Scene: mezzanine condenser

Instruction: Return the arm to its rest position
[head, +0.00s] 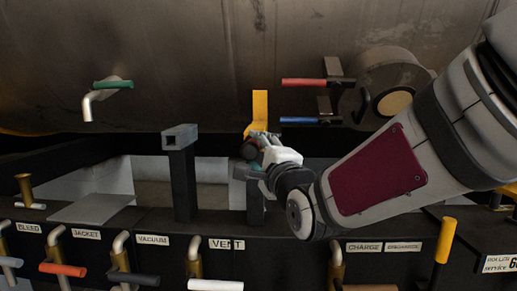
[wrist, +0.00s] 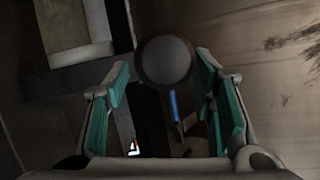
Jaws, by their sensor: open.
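My gripper (head: 259,150) is at the middle of the head view, in front of the large metal vessel (head: 200,60) and just below a yellow upright piece (head: 260,105). In the wrist view my gripper (wrist: 165,105) has its two teal-padded fingers spread apart. A dark round knob (wrist: 165,62) shows between and beyond the fingertips. I cannot tell whether either finger touches it. A blue handle (wrist: 174,106) shows farther off between the fingers.
A red-handled lever (head: 304,82) and a blue-handled lever (head: 300,119) stick out right of my gripper. A green-handled tap (head: 113,85) is at left. A dark post (head: 181,175) stands left of my gripper. Labelled valves, including VENT with a white handle (head: 215,285), line the front.

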